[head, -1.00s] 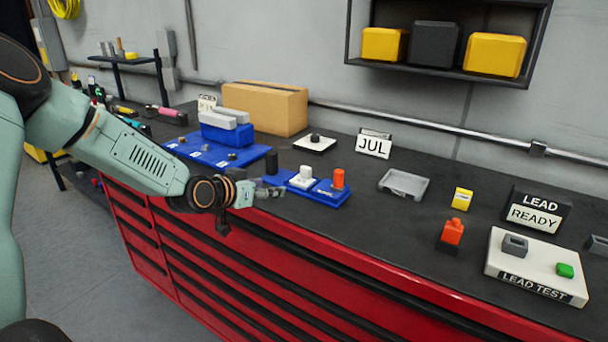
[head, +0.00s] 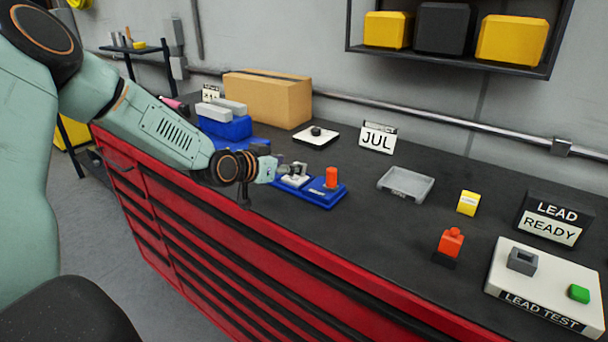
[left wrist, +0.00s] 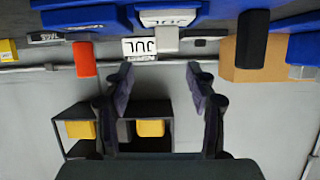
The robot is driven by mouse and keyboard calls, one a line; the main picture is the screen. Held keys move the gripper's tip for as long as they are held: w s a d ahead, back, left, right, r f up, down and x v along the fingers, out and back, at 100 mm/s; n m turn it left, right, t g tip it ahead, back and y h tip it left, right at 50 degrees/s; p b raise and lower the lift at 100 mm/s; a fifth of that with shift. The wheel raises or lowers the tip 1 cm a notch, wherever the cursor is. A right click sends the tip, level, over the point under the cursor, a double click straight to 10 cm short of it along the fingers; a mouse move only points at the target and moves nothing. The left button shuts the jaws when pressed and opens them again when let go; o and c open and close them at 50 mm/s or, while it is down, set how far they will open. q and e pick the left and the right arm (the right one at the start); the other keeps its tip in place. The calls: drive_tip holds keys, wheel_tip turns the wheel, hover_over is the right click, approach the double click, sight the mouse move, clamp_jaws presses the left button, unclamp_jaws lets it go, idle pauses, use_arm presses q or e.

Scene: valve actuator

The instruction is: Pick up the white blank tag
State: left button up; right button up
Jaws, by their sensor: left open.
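The white blank tag appears to be the small white block (left wrist: 165,38) on a white base in a blue tray (head: 326,198) near the bench's front edge. In the head view my left gripper (head: 292,169) is at this block and covers most of it. The left wrist view is upside down. There my open left gripper (left wrist: 160,75) has one finger on each side, with the white block between and just beyond the fingertips. I see no contact. An orange block (head: 331,177) stands beside it in the tray; it also shows in the left wrist view (left wrist: 84,58).
A black block (left wrist: 250,38) stands on the other side of the white one. Behind are a cardboard box (head: 267,98), a JUL sign (head: 377,139) and a white plate with a black knob (head: 316,136).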

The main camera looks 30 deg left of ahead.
sight(299, 177)
use_arm(q)
drive_tip(key=shift+w+a+f, duration=0.2)
drive_tip(key=shift+a+f, duration=0.05)
drive_tip(key=shift+f, duration=0.1)
drive_tip(key=shift+w+a+f+b, duration=0.35)
drive_tip(key=shift+w+a+f, duration=0.45)
drive_tip(key=shift+f, duration=0.05)
drive_tip(key=shift+w+d+f, duration=0.25)
drive_tip(key=shift+w+d, duration=0.9)
drive_tip(key=shift+w, duration=0.1)
drive_tip(key=shift+w+f+b, duration=0.1)
drive_tip(key=shift+w+b, duration=0.2)
drive_tip(key=shift+w+a+f, duration=0.5)
drive_tip(key=shift+a, duration=0.2)
drive_tip(key=shift+d+r, duration=0.3)
drive_tip(key=shift+d, duration=0.25)
drive_tip(key=shift+c, duration=2.1)
drive_tip(key=shift+a+f, duration=0.2)
drive_tip(key=shift+a, duration=0.2)
drive_tip(key=c, duration=0.4)
drive_tip(key=shift+d+r, duration=0.15)
drive_tip(key=shift+d, duration=0.15)
clamp_jaws()
drive_tip(key=shift+a+r, duration=0.15)
wheel_tip(299, 177, up, 9)
drive_tip(key=shift+f, duration=0.2)
drive_tip(key=shift+r, duration=0.45)
use_arm(e)
drive_tip(key=shift+a+f, duration=0.45)
drive_tip(key=shift+a, duration=0.05)
